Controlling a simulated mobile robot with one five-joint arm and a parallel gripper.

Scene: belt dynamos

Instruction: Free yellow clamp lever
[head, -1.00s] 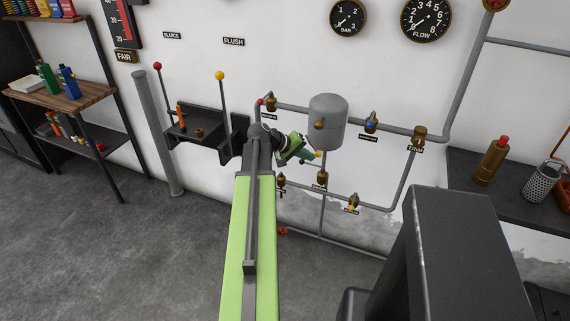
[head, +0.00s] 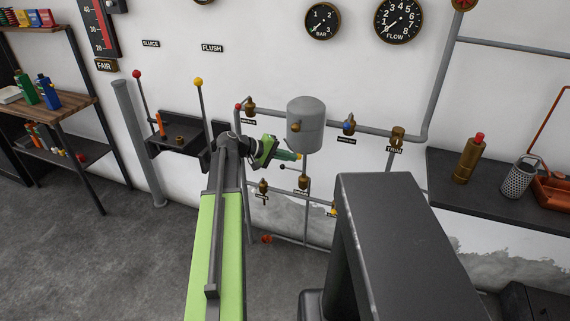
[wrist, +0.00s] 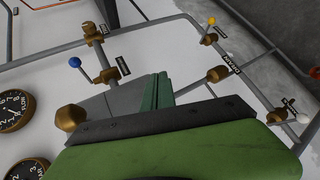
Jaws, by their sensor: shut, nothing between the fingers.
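A yellow-knobbed lever (head: 198,82) stands upright under the FLUSH label, at the black wall bracket. A second yellow knob (head: 332,212) is low on the pipework, partly hidden by a dark block in front; the wrist view shows a yellow ball (wrist: 211,21) on a brass valve at the upper right. I cannot tell which is the clamp lever. My gripper (head: 297,156) is shut and empty, just below the grey tank, to the right of the tall yellow lever and apart from it. In the wrist view its green fingers (wrist: 157,90) point towards the pipes.
A red-knobbed lever (head: 137,74) stands left of the yellow one. The grey tank (head: 305,125) and a blue-handled valve (head: 349,124) are on the upper pipe. A dark shelf (head: 480,192) with a brass bottle is at the right. The floor at the left is clear.

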